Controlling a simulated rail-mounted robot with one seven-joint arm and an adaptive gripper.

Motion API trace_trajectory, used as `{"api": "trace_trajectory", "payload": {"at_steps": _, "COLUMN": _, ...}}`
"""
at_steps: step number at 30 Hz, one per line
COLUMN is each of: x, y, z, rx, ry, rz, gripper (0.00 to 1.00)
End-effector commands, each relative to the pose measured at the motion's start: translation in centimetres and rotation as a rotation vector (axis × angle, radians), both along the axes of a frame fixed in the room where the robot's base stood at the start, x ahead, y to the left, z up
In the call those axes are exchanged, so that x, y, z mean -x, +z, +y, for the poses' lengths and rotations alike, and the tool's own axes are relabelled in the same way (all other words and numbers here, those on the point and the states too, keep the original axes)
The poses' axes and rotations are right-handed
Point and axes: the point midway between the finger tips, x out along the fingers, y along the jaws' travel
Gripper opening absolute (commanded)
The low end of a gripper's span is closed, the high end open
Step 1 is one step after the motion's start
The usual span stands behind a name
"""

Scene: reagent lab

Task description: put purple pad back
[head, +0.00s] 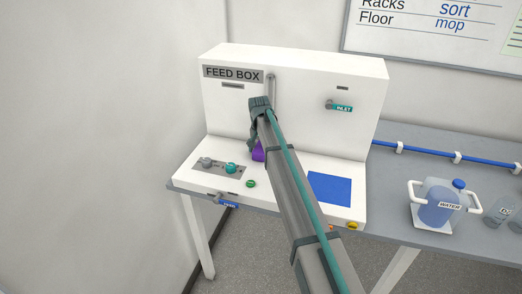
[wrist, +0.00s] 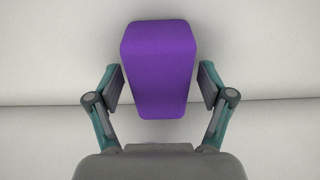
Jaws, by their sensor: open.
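The purple pad (wrist: 160,65) is a tapered purple block. In the wrist view it lies between the two spread fingers of my gripper (wrist: 160,88), with a gap on each side. In the head view only a bit of the purple pad (head: 258,153) shows on the white deck of the feed box, and my arm hides the rest. My gripper (head: 254,140) is open there, low in front of the box's upright face.
The feed box (head: 300,120) has a slot, an inlet valve (head: 332,105), knobs (head: 230,168) and a blue square (head: 329,188) on its deck. A water jug (head: 438,205) and glass beakers (head: 503,210) stand on the grey bench to the right. A blue pipe (head: 430,152) runs along the bench's back.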

Motion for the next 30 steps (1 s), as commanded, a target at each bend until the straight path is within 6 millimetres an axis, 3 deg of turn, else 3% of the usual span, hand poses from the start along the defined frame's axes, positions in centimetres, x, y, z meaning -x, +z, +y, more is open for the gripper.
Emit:
{"api": "trace_trajectory", "payload": {"at_steps": 11, "x": 0.1, "y": 1.6, "z": 0.1, "rx": -0.001, "ry": 0.000, "rz": -0.002, "gripper": 0.80}}
{"api": "trace_trajectory", "payload": {"at_steps": 24, "x": 1.0, "y": 9.6, "z": 0.3, "rx": 0.000, "ry": 0.000, "rz": -0.003, "gripper": 0.80}}
{"api": "trace_trajectory", "payload": {"at_steps": 30, "x": 1.3, "y": 11.7, "z": 0.3, "rx": -0.001, "ry": 0.000, "rz": -0.001, "gripper": 0.80}}
